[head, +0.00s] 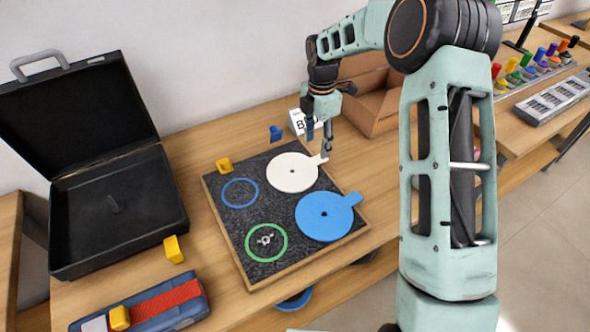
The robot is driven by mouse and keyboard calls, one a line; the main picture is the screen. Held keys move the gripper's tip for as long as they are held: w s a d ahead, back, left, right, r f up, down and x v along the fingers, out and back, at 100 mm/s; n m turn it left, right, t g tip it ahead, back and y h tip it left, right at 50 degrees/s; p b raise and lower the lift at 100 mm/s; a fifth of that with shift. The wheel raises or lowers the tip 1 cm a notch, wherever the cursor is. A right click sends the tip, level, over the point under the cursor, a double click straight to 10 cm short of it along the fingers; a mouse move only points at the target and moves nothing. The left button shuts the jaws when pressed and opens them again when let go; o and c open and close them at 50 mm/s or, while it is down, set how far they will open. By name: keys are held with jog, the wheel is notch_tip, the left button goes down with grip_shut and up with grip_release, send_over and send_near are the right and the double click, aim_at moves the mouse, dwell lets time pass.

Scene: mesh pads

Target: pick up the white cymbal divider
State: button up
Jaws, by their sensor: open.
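The white cymbal divider (290,173) is a flat round disc with a small center hole and a tab pointing to the upper right. It lies flat on the dark mesh pad board (223,172), at its back right. My gripper (327,152) points down at the tab, at the disc's right side. It is open, with its fingers close to the tab. I cannot tell whether they touch it. My arm comes in from the right and hides nothing of the disc's main face.
A blue disc with a tab (322,228) lies in front of the white one. A blue ring (240,181), a green ring (250,253) and a wing nut (265,240) are on the board. An open black case (110,255) stands left; a cardboard box (372,122) stands behind.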

aim_at(314, 161)
jog(key=shift+s+a+f+p, duration=0.1)
jog(key=shift+s+f+p, duration=0.1)
jog(key=shift+f, duration=1.1)
jog(key=shift+s+a+f+p, duration=0.1)
jog(key=shift+f+p, duration=0.05)
jog(key=shift+f, duration=1.1)
jog(key=shift+f, duration=0.15)
jog(key=shift+c, duration=0.2)
jog(key=c, duration=1.3)
